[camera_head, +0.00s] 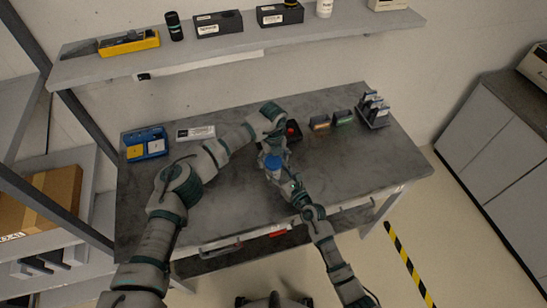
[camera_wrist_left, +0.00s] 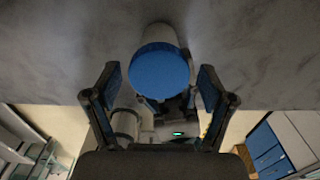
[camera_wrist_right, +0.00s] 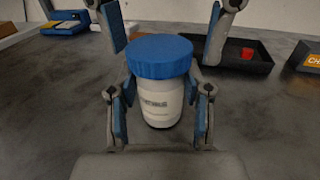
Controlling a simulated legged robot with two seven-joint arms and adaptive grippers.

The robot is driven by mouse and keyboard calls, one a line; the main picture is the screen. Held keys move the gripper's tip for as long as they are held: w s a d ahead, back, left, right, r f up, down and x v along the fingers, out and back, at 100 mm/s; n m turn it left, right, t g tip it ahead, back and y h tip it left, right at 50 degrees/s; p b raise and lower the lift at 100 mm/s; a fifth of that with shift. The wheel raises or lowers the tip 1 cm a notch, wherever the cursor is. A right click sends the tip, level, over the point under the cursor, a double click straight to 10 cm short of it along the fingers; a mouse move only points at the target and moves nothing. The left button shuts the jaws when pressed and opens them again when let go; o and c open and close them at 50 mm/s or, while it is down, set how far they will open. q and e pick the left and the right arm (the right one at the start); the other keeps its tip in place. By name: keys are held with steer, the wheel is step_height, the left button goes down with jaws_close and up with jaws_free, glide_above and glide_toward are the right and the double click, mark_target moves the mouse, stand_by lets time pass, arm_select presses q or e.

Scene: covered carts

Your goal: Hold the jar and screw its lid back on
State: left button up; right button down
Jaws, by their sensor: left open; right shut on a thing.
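The white jar (camera_wrist_right: 160,103) stands upright with its blue lid (camera_wrist_right: 161,56) sitting on top; I cannot tell how tightly it is screwed. My right gripper (camera_wrist_right: 160,112) is shut on the jar's body, a pad on each side. My left gripper (camera_wrist_left: 158,88) is open above the jar. Its fingers are apart on either side of the blue lid in the left wrist view (camera_wrist_left: 160,70), and they also show above the lid in the right wrist view. In the head view the lid (camera_head: 272,161) shows, with most of the jar hidden.
A dark tray (camera_wrist_right: 262,64) with a red piece (camera_wrist_right: 247,53) lies behind the jar. A blue bin (camera_head: 146,144) and a labelled box (camera_head: 195,133) stand at the table's back left. Small boxes (camera_head: 343,117) and a rack (camera_head: 373,110) stand at the right. The right front table is clear.

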arm_select(q)
steer(key=c, duration=1.2)
steer(key=m, duration=0.2)
steer(key=shift+m, duration=0.4)
arm_select(e)
steer(key=shift+r, duration=0.1)
arm_select(q)
steer(key=m, duration=1.2)
steer(key=shift+w+a, duration=0.1)
steer(key=o, duration=1.3)
